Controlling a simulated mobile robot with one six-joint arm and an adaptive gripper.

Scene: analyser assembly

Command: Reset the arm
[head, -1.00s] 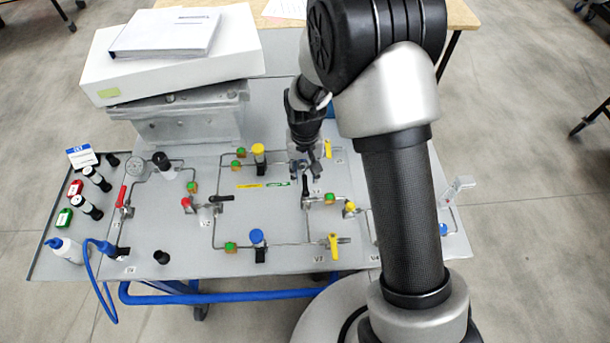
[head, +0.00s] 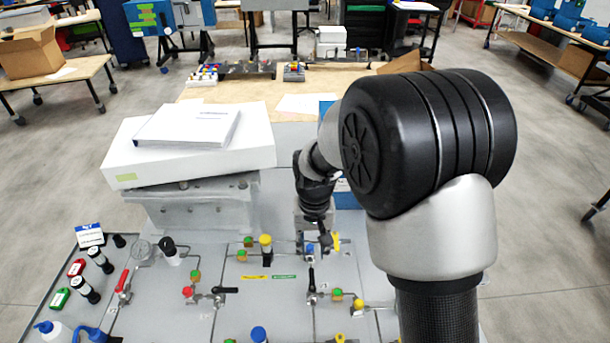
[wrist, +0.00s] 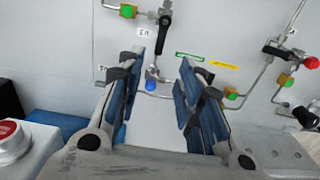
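My gripper (wrist: 158,95) is open in the wrist view, with its two blue-padded fingers apart and nothing between them. Past the fingertips, a valve with a black handle (wrist: 164,35) and a blue knob (wrist: 151,84) show on the grey panel (wrist: 220,25). In the head view my gripper (head: 314,238) hangs pointing down over the upper middle of the panel, close to the black-handled valve (head: 311,282) and a yellow handle (head: 336,241). My arm covers the panel's right part.
A white box (head: 190,163) with a binder (head: 188,126) on it sits on a metal block at left. A red button (wrist: 10,130) shows at the wrist view's left edge. Bottles and vials (head: 86,289) stand in the left tray. A wooden table (head: 255,92) lies behind.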

